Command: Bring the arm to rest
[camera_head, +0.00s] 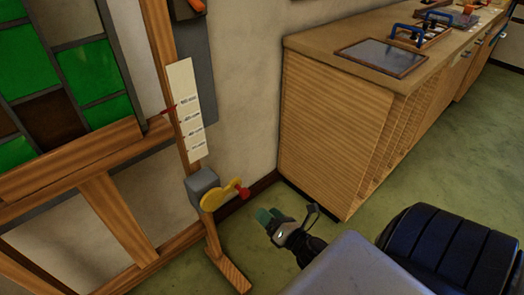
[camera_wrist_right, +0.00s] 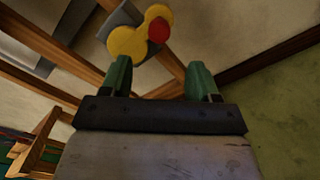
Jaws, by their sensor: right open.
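My right gripper (camera_head: 268,217) is low in the middle of the head view, over the green floor. Its two green fingertips also show in the right wrist view (camera_wrist_right: 160,85), spread apart with nothing between them. Beyond the fingers is a yellow crank (camera_wrist_right: 130,40) with a red knob (camera_wrist_right: 159,30). In the head view the yellow crank (camera_head: 216,194) sits on a grey box (camera_head: 203,184) on the wooden stand. The gripper is apart from it, to the lower right. My left gripper is not in view.
A wooden frame (camera_head: 75,160) holds the leaded panel (camera_head: 88,70) with green and brown panes at left. A white marked scale (camera_head: 186,110) stands beside it. A wooden cabinet (camera_head: 325,130) stands at right, with a framed dark plate (camera_head: 382,57) on top. Green floor is open at right.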

